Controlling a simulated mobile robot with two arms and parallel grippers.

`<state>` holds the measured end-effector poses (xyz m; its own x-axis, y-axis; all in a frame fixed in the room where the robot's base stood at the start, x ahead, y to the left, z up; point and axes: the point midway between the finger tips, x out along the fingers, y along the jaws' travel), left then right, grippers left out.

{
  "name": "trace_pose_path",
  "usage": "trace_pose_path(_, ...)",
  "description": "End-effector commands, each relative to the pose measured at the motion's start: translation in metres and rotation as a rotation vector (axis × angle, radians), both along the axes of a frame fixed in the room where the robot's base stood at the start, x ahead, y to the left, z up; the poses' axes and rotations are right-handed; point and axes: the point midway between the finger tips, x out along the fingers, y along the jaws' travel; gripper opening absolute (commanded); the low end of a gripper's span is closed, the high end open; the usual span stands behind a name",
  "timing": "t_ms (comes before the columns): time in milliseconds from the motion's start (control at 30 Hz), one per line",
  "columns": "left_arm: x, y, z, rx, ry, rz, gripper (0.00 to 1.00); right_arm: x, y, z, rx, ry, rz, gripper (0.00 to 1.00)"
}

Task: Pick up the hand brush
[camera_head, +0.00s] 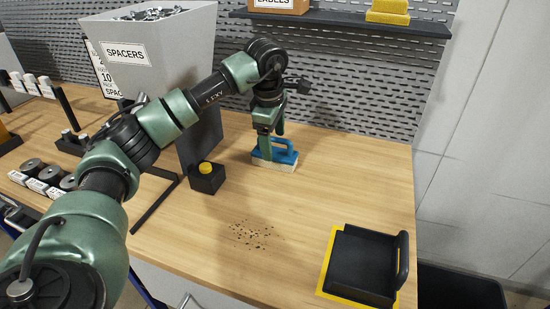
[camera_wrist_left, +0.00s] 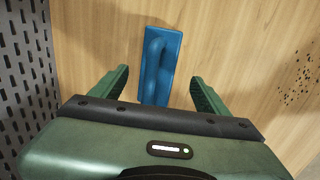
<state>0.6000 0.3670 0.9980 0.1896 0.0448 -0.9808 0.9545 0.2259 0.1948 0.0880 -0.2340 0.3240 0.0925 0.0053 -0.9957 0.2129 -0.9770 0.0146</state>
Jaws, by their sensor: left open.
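The hand brush (camera_head: 285,154) has a blue back and handle with pale bristles below. It stands on the wooden bench near the pegboard. In the left wrist view the blue brush (camera_wrist_left: 160,62) lies between the two finger lines, mostly ahead of the fingertips. My left gripper (camera_head: 270,140) points down at the brush from above, and its fingers partly cover the brush's left end. In the left wrist view the green fingers of the left gripper (camera_wrist_left: 157,85) are apart, with the brush between them and a gap on each side. My right gripper is not in view.
Dark crumbs (camera_head: 252,234) lie on the bench (camera_head: 210,240) in front of the brush. A black dustpan (camera_head: 364,262) rests on a yellow-marked area at the right. A black box with a yellow button (camera_head: 207,176) stands left of the brush. The pegboard (camera_head: 350,100) rises behind.

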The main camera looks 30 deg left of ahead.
Motion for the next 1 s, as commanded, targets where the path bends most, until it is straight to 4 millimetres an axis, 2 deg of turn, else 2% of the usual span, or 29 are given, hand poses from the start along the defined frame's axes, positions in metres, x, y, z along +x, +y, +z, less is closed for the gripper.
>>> trace_pose_path(300, 0.011, 0.003, -0.042, 0.000, 0.002, 0.000, 0.76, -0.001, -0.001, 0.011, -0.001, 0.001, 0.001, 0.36)
trace_pose_path(600, 0.012, 0.003, -0.047, 0.000, 0.000, 0.000, 0.76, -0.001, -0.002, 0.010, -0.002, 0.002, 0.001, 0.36)
trace_pose_path(833, 0.012, 0.003, -0.047, 0.000, 0.000, 0.000, 0.12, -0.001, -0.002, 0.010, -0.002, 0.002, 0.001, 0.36)
trace_pose_path(867, 0.012, 0.003, -0.046, 0.000, -0.001, 0.000, 0.08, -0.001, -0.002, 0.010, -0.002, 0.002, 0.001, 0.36)
trace_pose_path(1000, 0.012, 0.003, -0.046, 0.000, -0.001, 0.000, 0.08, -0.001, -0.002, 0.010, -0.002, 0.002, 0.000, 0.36)
